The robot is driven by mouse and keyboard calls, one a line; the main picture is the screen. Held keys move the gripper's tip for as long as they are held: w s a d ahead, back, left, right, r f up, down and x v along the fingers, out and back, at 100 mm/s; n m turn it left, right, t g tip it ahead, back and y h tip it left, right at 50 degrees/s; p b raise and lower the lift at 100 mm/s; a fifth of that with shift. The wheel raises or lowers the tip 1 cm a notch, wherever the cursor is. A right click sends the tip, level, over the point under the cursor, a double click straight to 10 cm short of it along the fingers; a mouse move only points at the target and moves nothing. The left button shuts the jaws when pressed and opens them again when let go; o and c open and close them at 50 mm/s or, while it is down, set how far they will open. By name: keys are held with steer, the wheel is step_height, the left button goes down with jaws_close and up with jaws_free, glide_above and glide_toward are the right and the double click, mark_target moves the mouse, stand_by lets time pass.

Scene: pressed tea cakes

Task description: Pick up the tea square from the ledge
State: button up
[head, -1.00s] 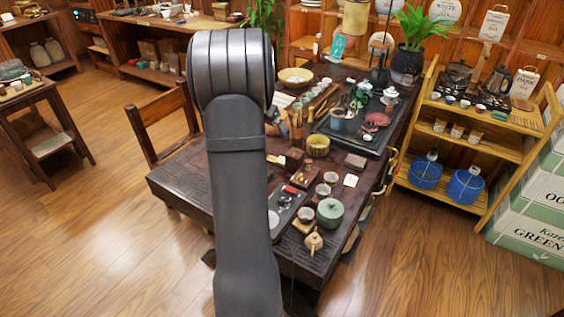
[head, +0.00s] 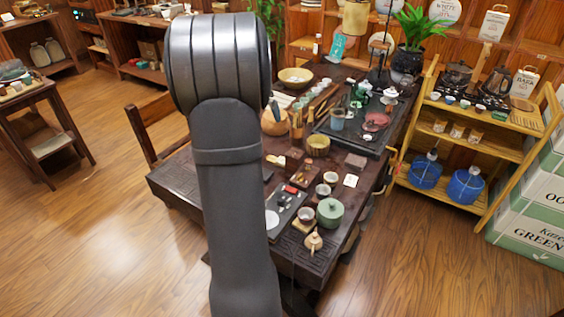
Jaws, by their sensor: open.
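My arm's large dark link fills the middle of the head view and stands in front of the table's left part. My gripper is hidden behind it, so its jaws and anything near them do not show. I cannot pick out the tea square for certain. A small dark brown block (head: 356,161) lies on the dark carved table (head: 190,185), right of the yellow bowl, and several smaller brown pieces lie nearby. I cannot tell which part is the ledge.
The table is crowded. A chair (head: 150,120) is at the left, a wooden shelf (head: 490,150) at the right. Floor is clear in front.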

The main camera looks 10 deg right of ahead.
steer(key=shift+s+a+r, duration=0.15)
steer(key=shift+r, duration=0.4)
steer(key=shift+c, duration=0.2)
steer(key=c, duration=0.8)
